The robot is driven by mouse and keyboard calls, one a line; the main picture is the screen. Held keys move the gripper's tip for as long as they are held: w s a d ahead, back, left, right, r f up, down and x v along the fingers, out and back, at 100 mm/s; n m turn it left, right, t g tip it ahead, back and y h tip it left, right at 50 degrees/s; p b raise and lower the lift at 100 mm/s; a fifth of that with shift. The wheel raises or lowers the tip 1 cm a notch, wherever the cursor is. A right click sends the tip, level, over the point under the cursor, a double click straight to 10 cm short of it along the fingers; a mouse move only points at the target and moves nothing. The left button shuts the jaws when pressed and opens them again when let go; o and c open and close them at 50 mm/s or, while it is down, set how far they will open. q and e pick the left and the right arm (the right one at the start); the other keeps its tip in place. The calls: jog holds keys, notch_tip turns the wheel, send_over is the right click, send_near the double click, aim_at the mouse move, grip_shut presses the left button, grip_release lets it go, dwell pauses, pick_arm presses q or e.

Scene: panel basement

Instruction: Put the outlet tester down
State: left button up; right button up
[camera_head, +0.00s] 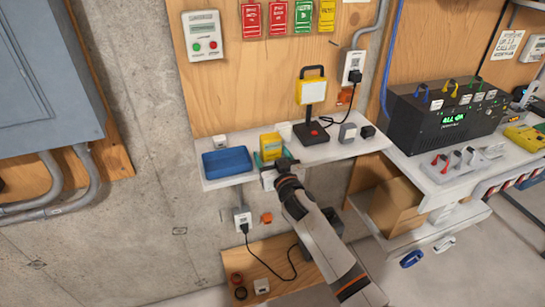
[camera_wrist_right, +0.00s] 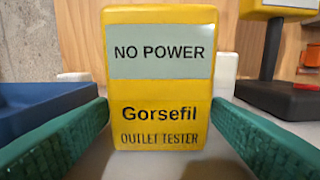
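The yellow outlet tester (camera_head: 270,147) is upright at the front of the white wall shelf (camera_head: 232,181), just right of the blue tray. In the right wrist view the tester (camera_wrist_right: 160,90) faces me, its grey screen reading "NO POWER". My right gripper (camera_head: 273,158) has its green fingers on both sides of the tester, and in the right wrist view the fingers (camera_wrist_right: 160,118) meet its side edges with no clear gap. The tester's underside is at about shelf level; I cannot tell whether it touches. My left gripper is not in view.
The blue tray (camera_head: 227,162) is close on the left. A yellow lamp-like device (camera_head: 312,92) on a dark base stands to the right, with small blocks (camera_head: 347,133) beside it. A black power unit (camera_head: 445,118) sits on the right-hand bench. Little bare shelf shows around the tester.

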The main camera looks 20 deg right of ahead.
jog(key=shift+r+p, duration=0.3)
jog(key=shift+r, duration=0.05)
jog(key=shift+r+p, duration=0.5)
jog(key=s+b, duration=0.2)
jog(key=s, duration=1)
jog(key=shift+d+f, duration=0.2)
jog(key=shift+f, duration=0.1)
